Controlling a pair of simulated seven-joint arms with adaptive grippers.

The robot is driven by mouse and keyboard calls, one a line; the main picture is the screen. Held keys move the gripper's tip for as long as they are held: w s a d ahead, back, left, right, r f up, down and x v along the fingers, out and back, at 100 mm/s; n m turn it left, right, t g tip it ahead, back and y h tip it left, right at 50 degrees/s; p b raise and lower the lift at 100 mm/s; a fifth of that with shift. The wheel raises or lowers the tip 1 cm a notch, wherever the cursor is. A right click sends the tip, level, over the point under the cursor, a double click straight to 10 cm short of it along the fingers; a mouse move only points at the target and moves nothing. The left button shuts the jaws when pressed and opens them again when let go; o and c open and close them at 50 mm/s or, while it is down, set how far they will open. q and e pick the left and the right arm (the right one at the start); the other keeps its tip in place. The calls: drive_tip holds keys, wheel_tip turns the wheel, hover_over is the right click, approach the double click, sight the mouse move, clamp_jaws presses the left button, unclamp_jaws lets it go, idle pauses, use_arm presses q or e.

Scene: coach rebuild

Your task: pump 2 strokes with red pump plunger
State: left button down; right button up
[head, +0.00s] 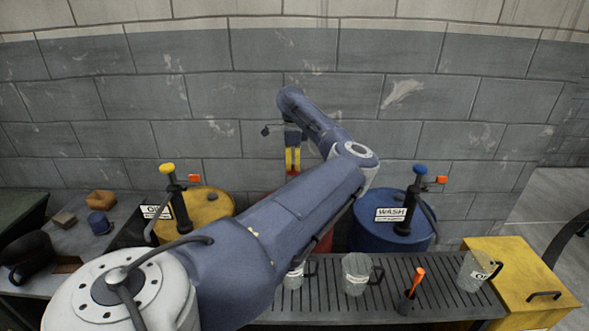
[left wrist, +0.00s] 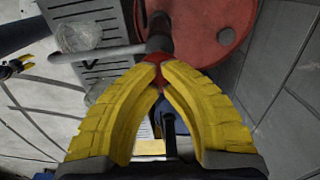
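My left gripper (head: 292,169) points down at the red pump plunger (head: 293,174), above the red drum (head: 325,242). In the left wrist view the yellow fingers of the left gripper (left wrist: 159,78) close together at their tips, with the plunger's red knob (left wrist: 156,59) at and between them. The dark pump body (left wrist: 160,32) stands below on the red drum lid (left wrist: 213,22). My left arm hides most of the drum in the head view. A small yellow-tipped gripper (left wrist: 18,65), which appears to be my right one, shows at the left edge of the wrist view.
A yellow drum (head: 208,208) with a yellow-knobbed pump stands left; a blue drum (head: 375,235) marked WASH stands right. Glass mugs (head: 356,273) and an orange-handled tool (head: 413,283) stand on the slatted grate (head: 330,310). A yellow box (head: 515,262) is at far right.

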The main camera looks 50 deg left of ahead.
use_arm(q)
drive_tip(key=shift+f, duration=2.55)
idle(1.0)
drive_tip(key=shift+r, duration=4.7)
wheel_tip(320, 180, up, 6)
hover_over(293, 177)
drive_tip(key=shift+w+a, duration=0.2)
drive_tip(key=shift+a, duration=0.05)
